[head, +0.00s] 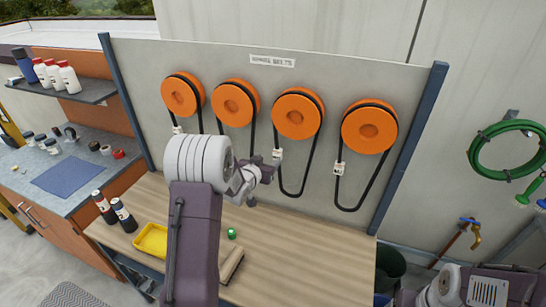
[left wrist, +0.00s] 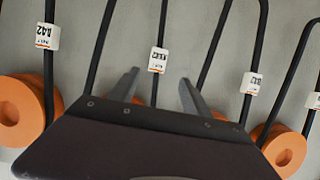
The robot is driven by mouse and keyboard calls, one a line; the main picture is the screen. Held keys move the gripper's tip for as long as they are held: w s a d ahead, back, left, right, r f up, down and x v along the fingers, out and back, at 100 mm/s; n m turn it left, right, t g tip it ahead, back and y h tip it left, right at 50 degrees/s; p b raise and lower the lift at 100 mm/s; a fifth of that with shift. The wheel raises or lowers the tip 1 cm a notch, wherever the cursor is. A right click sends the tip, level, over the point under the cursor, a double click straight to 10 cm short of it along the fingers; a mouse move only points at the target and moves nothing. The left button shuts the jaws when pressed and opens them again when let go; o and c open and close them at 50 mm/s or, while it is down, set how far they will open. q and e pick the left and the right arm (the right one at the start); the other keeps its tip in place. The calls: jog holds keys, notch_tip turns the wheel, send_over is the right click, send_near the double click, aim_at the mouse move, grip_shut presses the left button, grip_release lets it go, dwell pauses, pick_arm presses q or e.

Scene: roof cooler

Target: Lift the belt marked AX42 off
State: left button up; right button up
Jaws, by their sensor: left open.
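Several black belts hang from orange pulleys on a grey board in the head view. The belt on the rightmost pulley (head: 369,127) carries a white tag (head: 339,169), too small to read there. In the left wrist view, which is upside down, the leftmost tag (left wrist: 47,36) seems to end in "42"; its full marking is unclear. My left gripper (head: 266,172) is open and empty, close to the third pulley's tag (head: 277,156). In the wrist view that tag (left wrist: 158,59) shows just beyond and between the spread fingers (left wrist: 158,92).
Two other pulleys (head: 233,103) with belts are on the left. A green hose (head: 474,150) hangs at the right. The bench's right part is clear.

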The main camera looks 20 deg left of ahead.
aim_at(278, 154)
pick_arm(q)
jog(key=x, duration=0.3)
jog(key=b+x, duration=0.1)
jog(key=x, duration=0.3)
jog(key=d+x, duration=0.1)
jog(key=x, duration=0.2)
jog(key=shift+w+a+b, duration=0.1)
jog(key=shift+w+b, duration=0.1)
jog(key=shift+b, duration=0.2)
jog(key=shift+w+a+f, duration=0.2)
jog(key=shift+w+a, duration=0.1)
jog(key=shift+w, duration=0.1)
jog(key=shift+s+d+r, duration=0.1)
jog(key=shift+d, duration=0.05)
jog(key=shift+c, duration=1.2)
grip_shut()
